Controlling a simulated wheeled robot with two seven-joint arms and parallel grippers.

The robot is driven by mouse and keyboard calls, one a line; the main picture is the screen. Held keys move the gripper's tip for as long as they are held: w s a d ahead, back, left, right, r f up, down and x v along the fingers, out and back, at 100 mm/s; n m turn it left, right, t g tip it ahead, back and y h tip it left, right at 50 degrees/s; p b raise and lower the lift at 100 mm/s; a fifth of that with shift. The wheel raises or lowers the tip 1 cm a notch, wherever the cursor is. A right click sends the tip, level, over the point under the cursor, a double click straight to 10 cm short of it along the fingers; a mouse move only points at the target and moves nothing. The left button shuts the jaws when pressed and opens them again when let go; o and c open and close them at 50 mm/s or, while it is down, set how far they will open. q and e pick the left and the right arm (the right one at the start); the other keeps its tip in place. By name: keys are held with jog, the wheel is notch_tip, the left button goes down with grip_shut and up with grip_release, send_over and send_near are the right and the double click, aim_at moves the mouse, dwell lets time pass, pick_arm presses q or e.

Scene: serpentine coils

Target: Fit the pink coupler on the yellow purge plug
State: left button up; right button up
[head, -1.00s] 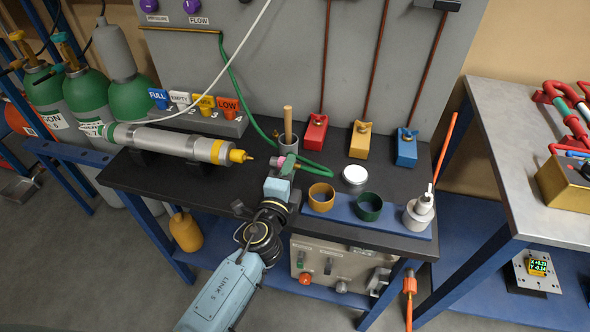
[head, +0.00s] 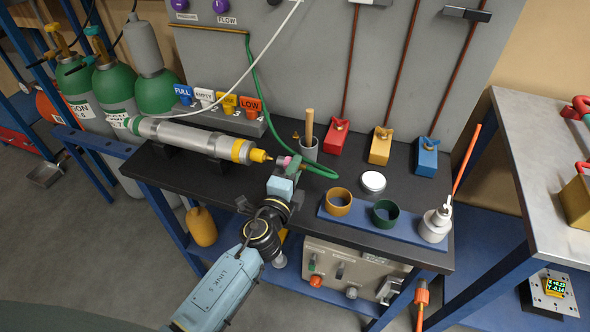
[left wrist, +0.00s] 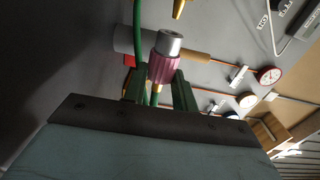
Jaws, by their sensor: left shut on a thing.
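The yellow purge plug (head: 260,155) points right from the yellow-banded end of the silver cylinder (head: 195,139). It also shows at the top of the left wrist view (left wrist: 179,8). The pink coupler (head: 283,160) is a ribbed pink collar with a metal mouth; in the left wrist view (left wrist: 164,72) it stands between the fingers. My left gripper (head: 289,170) is shut on the coupler, just right of the plug's tip. In the left wrist view the coupler's mouth and the plug are apart. My right gripper is not in view.
A green hose (head: 322,171) runs from the coupler. A grey cup (head: 308,148) with a wooden handle stands behind. A blue tray (head: 362,217) with an ochre ring (head: 338,201), a green ring (head: 385,213) and a white bottle (head: 434,226) lies at right. A white-topped disc (head: 373,182) is near.

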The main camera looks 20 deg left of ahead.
pick_arm(q)
jog(key=shift+a, duration=0.15)
jog(key=shift+a, duration=0.85)
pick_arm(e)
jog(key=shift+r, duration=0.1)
pick_arm(q)
jog(key=shift+a, duration=0.4)
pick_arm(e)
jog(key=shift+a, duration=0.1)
pick_arm(q)
jog(key=o, duration=1.1)
jog(key=shift+s+a+r+b, duration=0.1)
jog(key=shift+s+b, duration=0.35)
jog(key=shift+s, duration=2.9)
jog(key=shift+s+a+r+b, duration=0.1)
jog(key=shift+s+b, duration=0.35)
jog(key=shift+s, duration=2.85)
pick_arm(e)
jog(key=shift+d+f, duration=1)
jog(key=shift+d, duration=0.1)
